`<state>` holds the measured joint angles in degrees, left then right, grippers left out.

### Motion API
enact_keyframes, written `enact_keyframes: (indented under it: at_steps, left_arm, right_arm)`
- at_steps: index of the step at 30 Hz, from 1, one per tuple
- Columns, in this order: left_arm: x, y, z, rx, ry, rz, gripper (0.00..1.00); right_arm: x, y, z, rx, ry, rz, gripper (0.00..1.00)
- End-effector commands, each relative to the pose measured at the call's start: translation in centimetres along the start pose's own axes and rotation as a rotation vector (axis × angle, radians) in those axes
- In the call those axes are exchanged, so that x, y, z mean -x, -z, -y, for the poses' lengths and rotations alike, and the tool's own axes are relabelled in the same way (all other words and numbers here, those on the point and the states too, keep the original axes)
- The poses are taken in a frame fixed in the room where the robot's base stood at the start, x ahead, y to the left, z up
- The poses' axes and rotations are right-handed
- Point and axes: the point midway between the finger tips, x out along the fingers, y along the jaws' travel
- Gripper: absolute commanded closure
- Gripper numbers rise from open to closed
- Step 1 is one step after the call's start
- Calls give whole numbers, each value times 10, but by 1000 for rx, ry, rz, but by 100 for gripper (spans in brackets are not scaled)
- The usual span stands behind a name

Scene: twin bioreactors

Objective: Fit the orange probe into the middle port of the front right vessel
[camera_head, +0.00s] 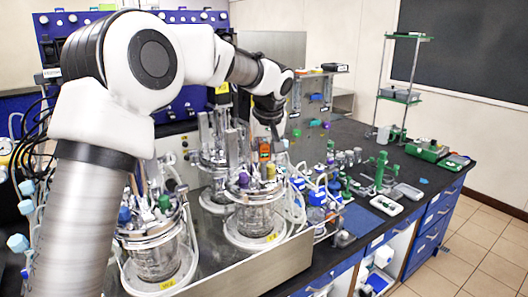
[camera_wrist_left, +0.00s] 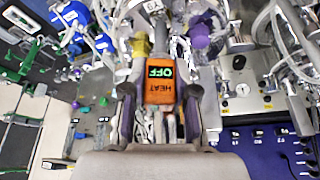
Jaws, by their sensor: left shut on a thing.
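My left gripper (camera_head: 267,120) is shut on the orange probe (camera_head: 264,150), above the lid of the front right vessel (camera_head: 257,218). In the left wrist view, the left gripper (camera_wrist_left: 160,112) has a finger on each side of the orange probe (camera_wrist_left: 160,82), whose face reads OFF and HEAT. A grey shaft (camera_wrist_left: 160,38) extends beyond it toward the lid. A purple cap (camera_head: 244,180) and a yellow cap (camera_head: 271,171) stand on the lid on either side of the probe. The middle port is hidden, and I cannot tell whether the probe's tip is in it. My right gripper is not in view.
The front left vessel (camera_head: 156,258) and a rear vessel (camera_head: 215,158) stand close by. Tubes crowd the lids. A blue control panel (camera_head: 185,100) is behind.

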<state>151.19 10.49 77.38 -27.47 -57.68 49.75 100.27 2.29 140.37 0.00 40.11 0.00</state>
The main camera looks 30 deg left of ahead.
Motion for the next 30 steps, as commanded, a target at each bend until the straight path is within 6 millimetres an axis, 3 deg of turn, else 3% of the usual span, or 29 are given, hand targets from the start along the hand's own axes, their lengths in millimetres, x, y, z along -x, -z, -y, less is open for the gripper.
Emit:
enact_keyframes:
  at_steps: [30]
  left_arm:
    - [-9, -4, 0, 0, 0, -1, 100]
  right_arm:
    - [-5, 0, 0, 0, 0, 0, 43]
